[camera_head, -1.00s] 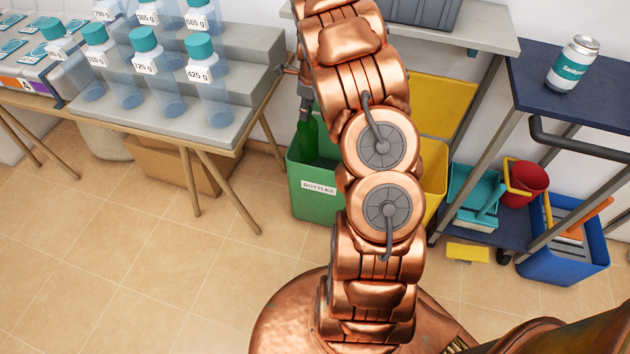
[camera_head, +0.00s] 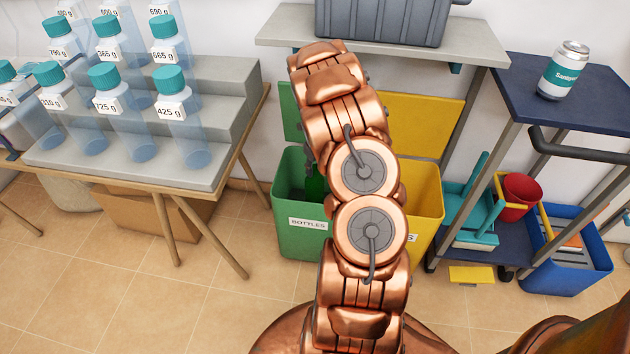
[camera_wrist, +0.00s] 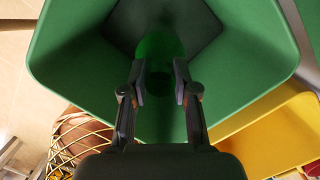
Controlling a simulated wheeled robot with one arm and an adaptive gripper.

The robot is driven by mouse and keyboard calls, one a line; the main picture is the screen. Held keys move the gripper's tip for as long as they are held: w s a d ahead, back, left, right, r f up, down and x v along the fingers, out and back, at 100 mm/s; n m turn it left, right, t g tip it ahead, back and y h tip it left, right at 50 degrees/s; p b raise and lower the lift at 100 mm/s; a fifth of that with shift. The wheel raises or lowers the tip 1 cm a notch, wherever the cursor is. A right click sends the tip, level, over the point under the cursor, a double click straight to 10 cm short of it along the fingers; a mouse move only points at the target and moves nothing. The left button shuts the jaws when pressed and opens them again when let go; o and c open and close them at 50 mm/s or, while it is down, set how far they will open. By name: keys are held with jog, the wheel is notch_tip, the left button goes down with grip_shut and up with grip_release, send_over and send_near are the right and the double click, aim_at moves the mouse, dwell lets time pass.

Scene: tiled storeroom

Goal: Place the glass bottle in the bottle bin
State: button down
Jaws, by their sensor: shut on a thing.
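The green bottle bin (camera_head: 298,243), labelled "BOTTLES", stands on the floor with its lid up, partly behind my arm. The green glass bottle (camera_head: 315,184) shows at the bin's opening beside my arm, mostly hidden by it. In the wrist view, the bottle (camera_wrist: 158,48) is dark green between my fingers, over the inside of the green bin (camera_wrist: 75,60). My gripper (camera_wrist: 160,80) is shut on the bottle and points down into the bin. I cannot tell whether the bottle touches the bin floor.
A yellow bin (camera_head: 428,200) stands just right of the green one, under a grey shelf (camera_head: 285,28) bearing a grey crate (camera_head: 380,20). A table (camera_head: 140,178) with several capped jars is on the left. A dark cart (camera_head: 590,95) with a can is on the right.

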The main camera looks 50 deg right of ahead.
aim_at(315, 176)
jog(key=shift+f+b, duration=0.3)
jog(key=shift+f, duration=1.8)
jog(key=c, duration=0.9)
grip_release()
jog(key=shift+f, duration=0.1)
